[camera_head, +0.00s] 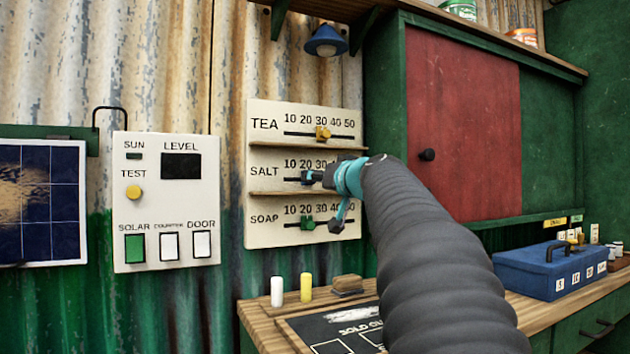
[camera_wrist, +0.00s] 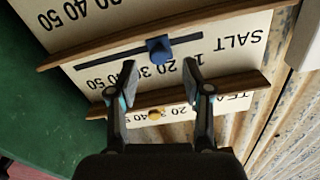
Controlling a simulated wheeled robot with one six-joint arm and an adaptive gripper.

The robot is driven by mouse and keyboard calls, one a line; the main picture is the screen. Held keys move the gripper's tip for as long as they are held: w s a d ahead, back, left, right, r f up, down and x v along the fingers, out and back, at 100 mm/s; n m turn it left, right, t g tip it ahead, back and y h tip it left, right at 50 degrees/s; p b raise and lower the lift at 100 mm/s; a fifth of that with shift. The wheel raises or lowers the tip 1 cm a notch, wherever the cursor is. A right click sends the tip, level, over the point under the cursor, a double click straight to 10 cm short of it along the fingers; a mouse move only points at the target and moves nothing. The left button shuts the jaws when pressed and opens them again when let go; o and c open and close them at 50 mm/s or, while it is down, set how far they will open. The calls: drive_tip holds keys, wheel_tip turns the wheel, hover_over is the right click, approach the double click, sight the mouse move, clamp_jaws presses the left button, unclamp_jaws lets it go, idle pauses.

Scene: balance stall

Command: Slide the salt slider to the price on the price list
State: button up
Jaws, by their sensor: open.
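The salt slider is a blue knob on the dark slot of the SALT row, in the head view (camera_head: 307,177) near the 20 mark. In the wrist view, which is upside down, the blue knob (camera_wrist: 158,48) shows whole, a little beyond my fingertips. My gripper (camera_wrist: 160,72) is open and empty, with one finger to each side of the knob's line and a gap around it. In the head view my gripper is in front of the SALT and SOAP rows, and hides part of the SALT row's right end. I cannot make out a price list.
The yellow TEA knob (camera_head: 322,133) and green SOAP knob (camera_head: 307,223) sit on rows above and below. Wooden ledges (camera_head: 275,194) separate the rows. A button panel (camera_head: 166,200) hangs left; a green cabinet with a red door (camera_head: 465,120) stands right. A blue cash box (camera_head: 545,272) is on the counter.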

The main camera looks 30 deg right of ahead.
drive_tip(key=s, duration=0.8)
drive_tip(key=shift+a, duration=0.2)
drive_tip(key=shift+s, duration=0.1)
